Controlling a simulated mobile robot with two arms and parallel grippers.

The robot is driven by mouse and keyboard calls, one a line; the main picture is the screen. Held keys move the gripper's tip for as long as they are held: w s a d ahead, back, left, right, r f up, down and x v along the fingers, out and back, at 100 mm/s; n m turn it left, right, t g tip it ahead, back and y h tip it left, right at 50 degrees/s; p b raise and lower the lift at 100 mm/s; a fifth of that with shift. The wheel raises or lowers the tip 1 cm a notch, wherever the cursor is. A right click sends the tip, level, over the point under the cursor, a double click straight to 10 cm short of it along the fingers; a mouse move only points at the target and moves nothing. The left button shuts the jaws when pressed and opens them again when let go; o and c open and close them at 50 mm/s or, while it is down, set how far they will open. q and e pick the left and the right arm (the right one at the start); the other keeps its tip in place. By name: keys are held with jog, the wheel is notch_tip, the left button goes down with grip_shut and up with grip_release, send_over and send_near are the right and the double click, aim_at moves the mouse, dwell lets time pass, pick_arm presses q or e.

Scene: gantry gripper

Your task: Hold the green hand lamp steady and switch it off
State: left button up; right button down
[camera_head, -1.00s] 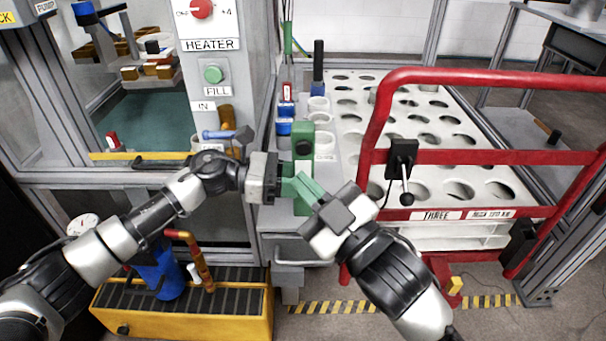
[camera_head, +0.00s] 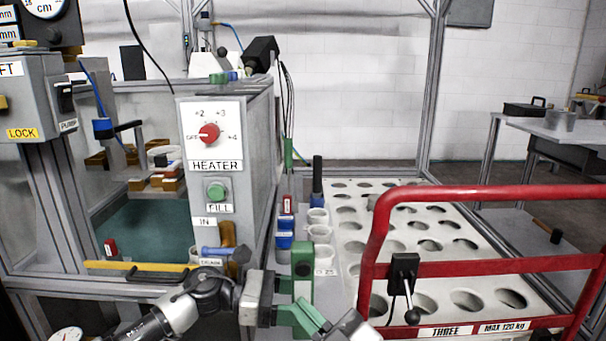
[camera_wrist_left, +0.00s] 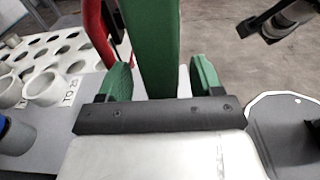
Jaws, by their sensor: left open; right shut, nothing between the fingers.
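The green hand lamp (camera_head: 302,261) stands upright at the near end of the grey shelf, with a dark round spot on its front face. In the left wrist view its green body (camera_wrist_left: 150,45) rises between the fingers of my left gripper (camera_wrist_left: 160,80). That gripper is open, with a visible gap on the lamp's right side. In the head view the left gripper (camera_head: 284,300) comes in from the left at the lamp. My right gripper (camera_head: 298,314) is shut and empty, its green fingertips just below and in front of the lamp. Whether they touch it is unclear.
White cups (camera_head: 318,233) and blue items (camera_head: 284,233) stand behind the lamp. A red rail (camera_head: 480,265) with a black lever box (camera_head: 404,272) stands close on the right, before a white holed tray (camera_head: 350,224). The heater panel (camera_head: 213,137) is on the left.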

pick_arm(q)
jog(key=a+r, duration=0.1)
jog(key=a, duration=1)
jog(key=shift+a, duration=0.3)
